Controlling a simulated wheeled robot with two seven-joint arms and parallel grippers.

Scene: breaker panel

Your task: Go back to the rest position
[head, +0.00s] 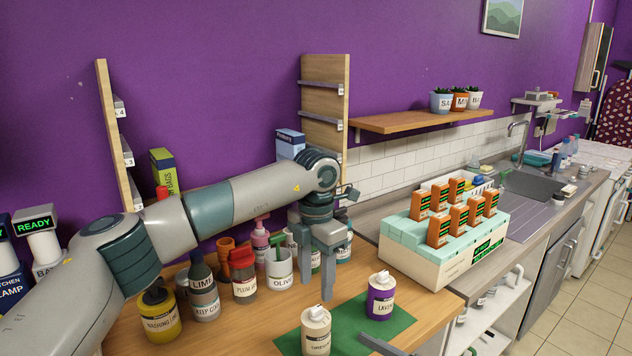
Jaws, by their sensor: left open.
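My left gripper (317,284) points down over the wooden table, its two grey fingers apart with nothing seen between them. It is just right of the white OLIVE mug (280,270) and behind the green mat (352,326). A purple-labelled bottle (381,297) stands on the mat to its right, and a cream bottle (316,330) stands in front of it. My left arm reaches across the picture from the lower left. I do not see my right gripper.
Several bottles stand close left of the gripper, including a yellow one (160,316) and a red-capped one (243,277). A pale box with orange blocks (441,259) sits on the counter at right. A wooden shelf upright (326,110) stands behind. A grey piece (385,345) shows at the bottom edge.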

